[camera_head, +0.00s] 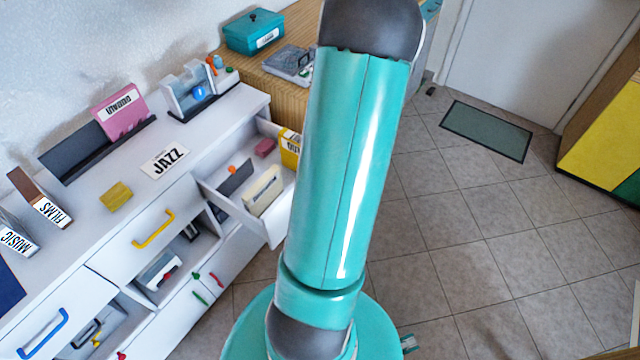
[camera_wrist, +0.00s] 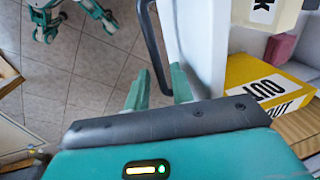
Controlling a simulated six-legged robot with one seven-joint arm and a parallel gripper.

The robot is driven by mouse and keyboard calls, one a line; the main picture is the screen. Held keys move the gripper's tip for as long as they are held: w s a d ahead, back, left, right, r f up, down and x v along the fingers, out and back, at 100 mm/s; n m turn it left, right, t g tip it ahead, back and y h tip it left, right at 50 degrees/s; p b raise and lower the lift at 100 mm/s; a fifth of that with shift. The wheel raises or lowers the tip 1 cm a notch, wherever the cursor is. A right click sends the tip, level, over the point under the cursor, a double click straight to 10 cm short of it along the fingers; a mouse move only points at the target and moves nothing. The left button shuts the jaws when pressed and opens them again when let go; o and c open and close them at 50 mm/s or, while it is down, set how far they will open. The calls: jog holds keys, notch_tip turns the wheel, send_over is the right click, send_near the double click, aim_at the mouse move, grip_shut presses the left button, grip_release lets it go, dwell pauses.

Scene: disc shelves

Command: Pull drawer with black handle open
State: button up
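The white drawer (camera_head: 237,212) stands pulled out of the white cabinet in the head view, left of my arm. In the wrist view its white front (camera_wrist: 202,40) shows with the black handle (camera_wrist: 152,45) on it. My gripper (camera_wrist: 160,78) has its two teal fingers apart, one on each side of the handle's lower end. A small gap seems to show beside the handle; whether a finger touches it is hard to tell. In the head view my arm hides the handle and my gripper. The drawer holds a yellow box (camera_head: 290,148) and a cream box (camera_head: 263,190).
The cabinet's other fronts have a yellow handle (camera_head: 154,230) and a blue handle (camera_head: 43,333). A wooden counter (camera_head: 252,80) with a teal box (camera_head: 254,31) stands behind.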

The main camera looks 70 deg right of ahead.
jog(key=shift+o, duration=0.5)
notch_tip(320, 180, up, 14)
jog(key=s, duration=0.2)
jog(key=shift+s+a+f, duration=0.2)
jog(key=shift+a, duration=0.15)
jog(key=w+a+r+n, duration=0.5)
jog(key=w+a, duration=0.2)
jog(key=w, duration=0.1)
jog(key=w+a+r+n, duration=0.4)
jog(key=w+a+n, duration=0.1)
jog(key=w+a, duration=0.25)
jog(key=a+r+n+t, duration=0.1)
jog(key=a+r+n, duration=0.4)
jog(key=a, duration=0.7)
jog(key=a+r+n+t, duration=0.2)
jog(key=a+r+n, duration=0.3)
jog(key=a, duration=0.7)
jog(key=shift+s+n+y, duration=0.15)
jog(key=shift+n+y, duration=0.15)
